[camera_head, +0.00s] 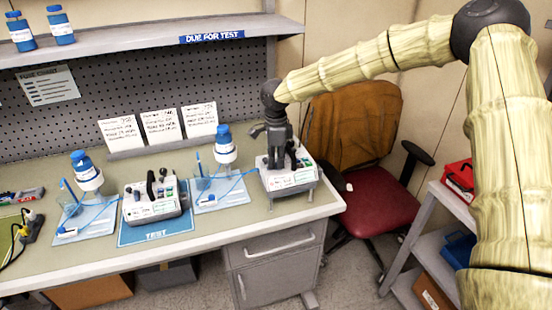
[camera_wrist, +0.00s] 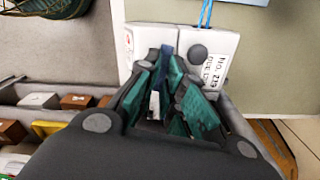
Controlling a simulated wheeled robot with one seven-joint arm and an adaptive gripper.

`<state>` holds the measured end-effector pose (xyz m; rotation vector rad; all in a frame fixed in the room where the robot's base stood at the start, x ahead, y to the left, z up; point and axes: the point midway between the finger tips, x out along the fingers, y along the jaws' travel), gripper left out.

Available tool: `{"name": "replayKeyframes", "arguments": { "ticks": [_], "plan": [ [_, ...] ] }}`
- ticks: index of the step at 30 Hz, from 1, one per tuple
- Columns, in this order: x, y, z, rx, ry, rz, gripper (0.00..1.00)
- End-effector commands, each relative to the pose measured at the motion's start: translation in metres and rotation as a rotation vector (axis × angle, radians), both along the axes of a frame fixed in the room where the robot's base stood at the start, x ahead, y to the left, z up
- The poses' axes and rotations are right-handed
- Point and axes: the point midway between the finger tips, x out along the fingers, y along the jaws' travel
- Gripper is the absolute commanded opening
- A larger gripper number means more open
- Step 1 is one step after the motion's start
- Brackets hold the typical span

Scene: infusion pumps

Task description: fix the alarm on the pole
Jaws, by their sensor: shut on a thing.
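Two white infusion pumps show in the head view. The left pump (camera_head: 153,203) sits on the blue TEST mat (camera_head: 130,235), with a dark handle on top. The right pump (camera_head: 292,180) is at the bench's right end, on or just above a grey base. My gripper (camera_head: 283,160) points down onto its top and is shut on it, seemingly at the handle. In the wrist view, my gripper's teal pads (camera_wrist: 170,100) are close together over the pump (camera_wrist: 205,50), with a pale sliver between them. The exact grip is hidden. I cannot make out a pole or a lit alarm.
Notices lean on the pegboard (camera_head: 160,85); a shelf marked DUE FOR TEST (camera_head: 212,37) hangs above. A red chair (camera_head: 380,200) and a grey shelf cart (camera_head: 440,200) stand right of the bench.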

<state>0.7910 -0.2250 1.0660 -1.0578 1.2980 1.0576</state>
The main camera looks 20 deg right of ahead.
Motion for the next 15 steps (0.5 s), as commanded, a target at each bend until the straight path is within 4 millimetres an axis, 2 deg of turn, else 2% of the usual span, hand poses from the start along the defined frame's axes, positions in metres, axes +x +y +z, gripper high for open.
{"name": "replayKeyframes", "arguments": {
  "ticks": [15],
  "plan": [
    [0.0009,-0.0008,-0.0009,-0.001,0.004,-0.489,0.0]
  ]
}}
